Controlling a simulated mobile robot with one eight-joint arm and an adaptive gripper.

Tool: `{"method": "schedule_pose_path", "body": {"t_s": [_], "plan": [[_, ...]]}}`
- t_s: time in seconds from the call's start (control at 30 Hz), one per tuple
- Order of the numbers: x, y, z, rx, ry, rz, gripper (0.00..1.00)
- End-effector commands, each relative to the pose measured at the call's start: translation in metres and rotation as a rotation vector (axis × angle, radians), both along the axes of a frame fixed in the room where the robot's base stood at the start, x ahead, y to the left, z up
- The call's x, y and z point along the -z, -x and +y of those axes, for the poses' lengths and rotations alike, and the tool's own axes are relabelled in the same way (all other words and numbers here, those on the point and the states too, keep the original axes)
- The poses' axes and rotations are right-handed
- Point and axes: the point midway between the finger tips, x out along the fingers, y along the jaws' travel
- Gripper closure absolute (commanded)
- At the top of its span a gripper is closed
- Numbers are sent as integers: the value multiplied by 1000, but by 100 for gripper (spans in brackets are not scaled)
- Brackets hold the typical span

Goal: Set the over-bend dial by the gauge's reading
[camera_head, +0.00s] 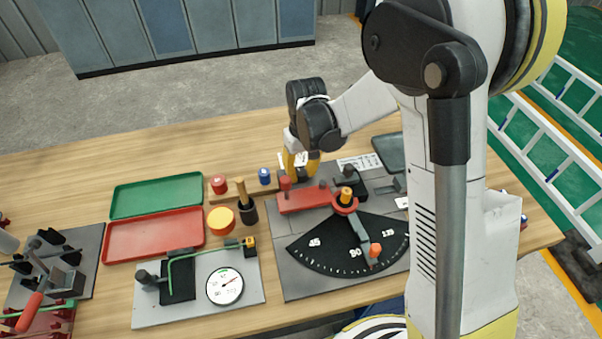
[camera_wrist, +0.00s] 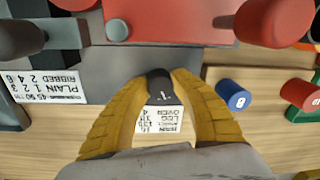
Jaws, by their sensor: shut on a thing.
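In the wrist view my gripper (camera_wrist: 160,76) has its two yellow fingers closed around a small dark knob (camera_wrist: 160,92), which looks like the over-bend dial. A pale mark shows on its top. In the head view my gripper (camera_head: 301,170) is at the back left corner of the bender plate (camera_head: 300,284), and its fingers hide the knob. The gauge (camera_head: 225,287) has a round white face on a grey plate in front, with a green bent bar (camera_head: 205,250) lying above it. Its needle points up and right; its figures are too small to read.
The bender's red block (camera_head: 304,200) stands close to my gripper. Its lever (camera_head: 360,230) lies over the black angle scale (camera_head: 325,251). A blue cap (camera_head: 264,176) and red cap (camera_head: 219,184) stand left of my gripper. Green (camera_head: 157,196) and red (camera_head: 153,235) trays lie farther left.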

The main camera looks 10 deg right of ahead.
Motion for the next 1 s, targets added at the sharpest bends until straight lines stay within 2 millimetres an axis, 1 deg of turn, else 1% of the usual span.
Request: {"method": "schedule_pose_path", "body": {"t_s": [0.3, 0.77, 0.8, 0.87, 1.0], "plan": [[0, 1, -1, -93, 2, 2, 100], [0, 0, -1, -105, 2, 2, 100], [0, 0, -1, -105, 2, 2, 66], [0, 0, -1, -105, 1, 1, 47], [0, 0, -1, -104, 1, 1, 47]]}}
